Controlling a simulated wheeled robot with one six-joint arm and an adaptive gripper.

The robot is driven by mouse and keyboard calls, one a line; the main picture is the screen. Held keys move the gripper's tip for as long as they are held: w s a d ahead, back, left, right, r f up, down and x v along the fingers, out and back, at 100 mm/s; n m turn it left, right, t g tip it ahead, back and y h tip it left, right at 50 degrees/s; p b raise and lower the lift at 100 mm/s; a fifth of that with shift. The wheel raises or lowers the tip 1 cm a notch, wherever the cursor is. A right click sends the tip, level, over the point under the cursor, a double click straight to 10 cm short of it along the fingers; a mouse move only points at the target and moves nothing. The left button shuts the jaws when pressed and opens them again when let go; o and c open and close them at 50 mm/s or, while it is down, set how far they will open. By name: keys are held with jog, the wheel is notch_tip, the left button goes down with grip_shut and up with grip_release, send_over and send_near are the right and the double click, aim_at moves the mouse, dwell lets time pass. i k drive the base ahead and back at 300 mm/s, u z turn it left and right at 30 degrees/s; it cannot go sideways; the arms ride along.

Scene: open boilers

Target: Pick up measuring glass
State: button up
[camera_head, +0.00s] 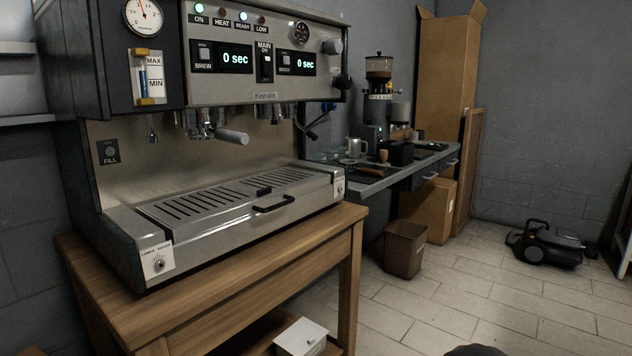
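I cannot make out a measuring glass in the head view. A steel pitcher (355,147) and several small items stand on the dark counter (375,184) at the back, too small and dim to tell apart fully. The level gauge with MAX and MIN marks (148,77) is fixed to the front of the espresso machine (262,50). My gripper is not in view.
The espresso machine stands on a wooden table (290,262), with a white box (301,338) low beneath. A coffee grinder (378,95), a bin (404,249), tall cardboard (443,70) and a black floor machine (546,244) are farther back. The tiled floor at right is mostly clear.

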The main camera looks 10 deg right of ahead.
aim_at(320, 156)
jog(key=z, duration=0.5)
jog(key=i, duration=1.65)
jog(key=u, duration=1.85)
